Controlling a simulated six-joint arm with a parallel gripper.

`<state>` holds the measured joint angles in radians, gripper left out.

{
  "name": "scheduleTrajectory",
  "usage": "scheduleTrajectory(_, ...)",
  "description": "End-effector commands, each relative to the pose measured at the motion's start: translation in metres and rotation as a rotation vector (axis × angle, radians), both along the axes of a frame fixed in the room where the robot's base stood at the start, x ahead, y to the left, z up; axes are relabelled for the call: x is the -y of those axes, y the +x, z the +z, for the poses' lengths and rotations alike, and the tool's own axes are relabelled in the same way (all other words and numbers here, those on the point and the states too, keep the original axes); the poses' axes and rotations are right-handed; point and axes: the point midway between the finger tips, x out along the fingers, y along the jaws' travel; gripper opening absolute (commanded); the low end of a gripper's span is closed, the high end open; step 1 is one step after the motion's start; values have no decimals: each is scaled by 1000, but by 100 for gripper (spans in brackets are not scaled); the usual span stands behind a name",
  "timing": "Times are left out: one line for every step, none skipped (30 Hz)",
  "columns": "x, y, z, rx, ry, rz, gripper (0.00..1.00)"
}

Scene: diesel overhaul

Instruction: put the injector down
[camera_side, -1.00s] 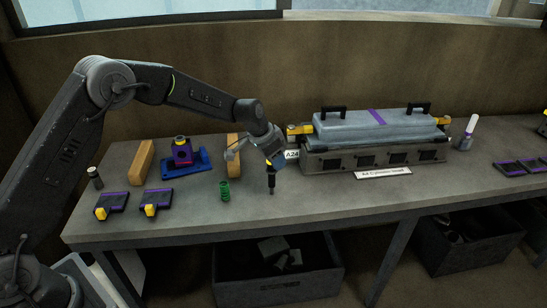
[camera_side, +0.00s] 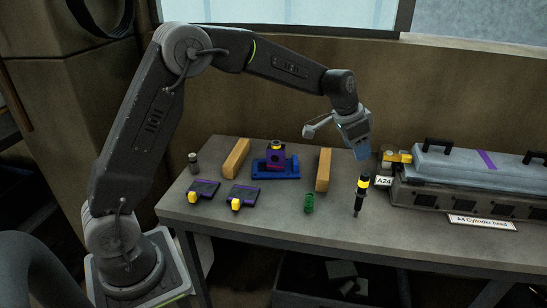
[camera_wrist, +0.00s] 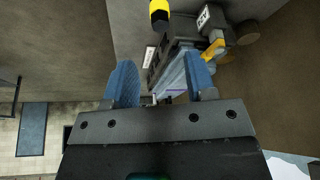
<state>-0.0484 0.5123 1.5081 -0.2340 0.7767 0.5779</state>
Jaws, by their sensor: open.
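The injector (camera_side: 360,194) is a slim black part with a yellow band near its top. The injector's yellow and black end (camera_wrist: 159,12) shows at the top edge there, outside the fingers.
A green spring-like part (camera_side: 309,202) stands left of the injector. The cylinder head (camera_side: 470,185) is on the right, with an A24 tag (camera_side: 384,181) beside it. A wooden block (camera_side: 323,170) and a blue fixture (camera_side: 276,169) lie further left. Bare table surrounds the injector.

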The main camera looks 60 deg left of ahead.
Motion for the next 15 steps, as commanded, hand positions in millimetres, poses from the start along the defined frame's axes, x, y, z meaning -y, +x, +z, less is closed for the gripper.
scheduleTrajectory(0, -4, 6, 3, 0, 4, 51)
scheduleTrajectory(1, -9, 10, 5, 0, 8, 51)
scheduleTrajectory(1, -16, 18, 8, -1, 17, 51)
scheduleTrajectory(2, -24, 25, 11, 0, 25, 51)
scheduleTrajectory(2, -33, 33, 13, 0, 36, 51)
scheduleTrajectory(3, -48, 45, 17, 0, 49, 51)
scheduleTrajectory(4, -60, 53, 20, 0, 63, 51)
scheduleTrajectory(4, -73, 61, 24, 0, 76, 51)
scheduleTrajectory(5, -91, 70, 27, 0, 95, 51)
scheduleTrajectory(5, -105, 77, 29, 0, 110, 51)
scheduleTrajectory(6, -118, 82, 33, -1, 125, 51)
scheduleTrajectory(6, -137, 89, 36, -2, 144, 51)
scheduleTrajectory(6, -151, 92, 38, -2, 158, 51)
scheduleTrajectory(6, -165, 96, 43, -3, 173, 51)
scheduleTrajectory(6, -184, 99, 48, -4, 192, 51)
